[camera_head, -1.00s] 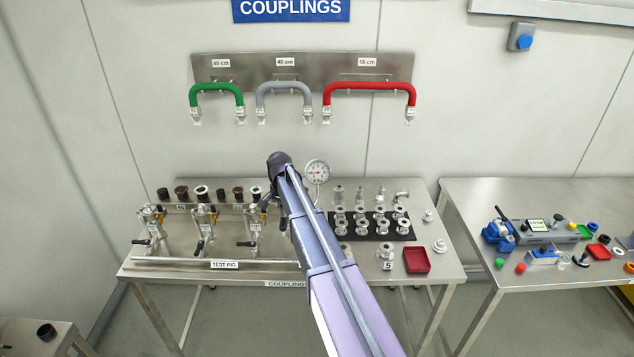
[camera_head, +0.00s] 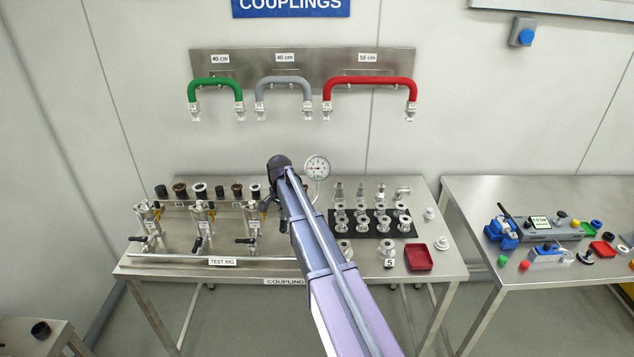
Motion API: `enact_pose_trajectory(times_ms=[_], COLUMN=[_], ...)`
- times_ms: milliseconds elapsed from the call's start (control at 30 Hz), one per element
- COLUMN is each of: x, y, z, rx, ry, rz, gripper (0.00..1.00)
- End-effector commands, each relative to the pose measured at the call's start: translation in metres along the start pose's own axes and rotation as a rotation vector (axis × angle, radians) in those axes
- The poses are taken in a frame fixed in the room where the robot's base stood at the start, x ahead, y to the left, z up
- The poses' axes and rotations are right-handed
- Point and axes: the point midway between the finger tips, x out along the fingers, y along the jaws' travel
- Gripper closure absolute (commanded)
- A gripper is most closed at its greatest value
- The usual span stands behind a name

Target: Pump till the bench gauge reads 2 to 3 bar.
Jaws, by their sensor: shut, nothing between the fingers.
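A round white dial gauge (camera_head: 317,167) stands at the back of the couplings bench. Its needle is too small to read. On the right bench a blue device with a black lever (camera_head: 506,212) stands beside a grey box with a small lit display (camera_head: 539,223). The display's figures are too small to read surely. My arm reaches over the couplings bench, its dark wrist just left of the dial gauge. My gripper (camera_head: 268,204) shows only in part below the wrist, mostly hidden by my arm. It is shut and empty, far from the lever device.
The test rig (camera_head: 222,262) has several black-handled valves left of my arm. A black mat (camera_head: 371,228) with several metal couplings and a red tray (camera_head: 418,257) lie right of it. Green, grey and red hoses hang on the wall (camera_head: 369,86). Floor shows between the benches.

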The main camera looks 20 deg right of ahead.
Motion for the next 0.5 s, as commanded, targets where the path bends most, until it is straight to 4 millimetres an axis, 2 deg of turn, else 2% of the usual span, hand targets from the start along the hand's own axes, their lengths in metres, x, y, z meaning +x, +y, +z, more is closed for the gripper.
enact_pose_trajectory(times_ms=[33, 500], x=[0.007, 0.036], y=[0.0, 0.0], z=[0.0, 0.0], rx=[0.0, 0.0], ry=[0.0, 0.0], rz=[0.0, 0.001], gripper=[1.0, 1.0])
